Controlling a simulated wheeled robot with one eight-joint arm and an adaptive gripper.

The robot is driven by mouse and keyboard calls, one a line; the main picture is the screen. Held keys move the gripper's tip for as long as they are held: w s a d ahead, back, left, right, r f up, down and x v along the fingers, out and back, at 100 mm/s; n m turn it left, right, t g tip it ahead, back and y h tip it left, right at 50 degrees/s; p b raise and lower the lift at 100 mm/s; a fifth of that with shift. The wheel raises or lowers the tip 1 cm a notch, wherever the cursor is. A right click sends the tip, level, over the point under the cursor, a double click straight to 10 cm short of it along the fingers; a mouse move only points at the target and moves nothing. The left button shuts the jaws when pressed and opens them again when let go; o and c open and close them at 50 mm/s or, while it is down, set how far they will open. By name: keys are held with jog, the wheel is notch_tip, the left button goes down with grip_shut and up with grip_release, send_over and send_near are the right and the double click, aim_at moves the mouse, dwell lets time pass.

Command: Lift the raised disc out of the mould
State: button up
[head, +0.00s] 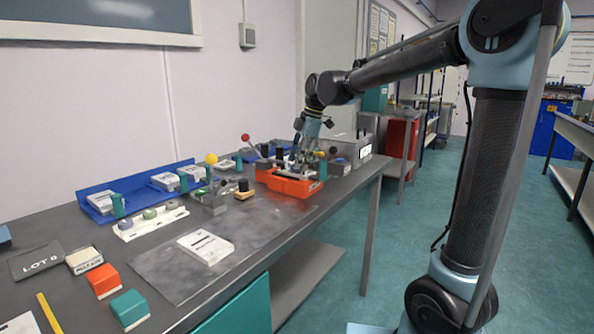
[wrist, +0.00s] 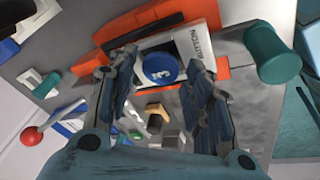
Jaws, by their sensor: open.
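A round blue disc (wrist: 161,68) with white marking sits in a light mould (wrist: 198,38) with dark lettering in the wrist view. My gripper (wrist: 163,60) is open, with one finger on each side of the disc. Whether the fingers touch the disc or how far it stands up, I cannot tell. In the head view my gripper (head: 303,160) points down over an orange tray (head: 292,188) at the far end of the bench. The disc cannot be made out there, behind my gripper.
A teal cylinder (wrist: 273,55) stands close beside the tray in the wrist view. In the head view, a yellow-knobbed device (head: 212,185), a red-knobbed lever (head: 246,139) and a grey machine (head: 352,150) are nearby. The near bench mat (head: 165,275) has free room.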

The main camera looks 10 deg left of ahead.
jog(key=shift+a+f, duration=0.1)
jog(key=shift+f, duration=0.25)
jog(key=shift+c, duration=0.2)
jog(key=c, duration=0.5)
jog(key=shift+c, duration=0.2)
jog(key=shift+r, duration=0.15)
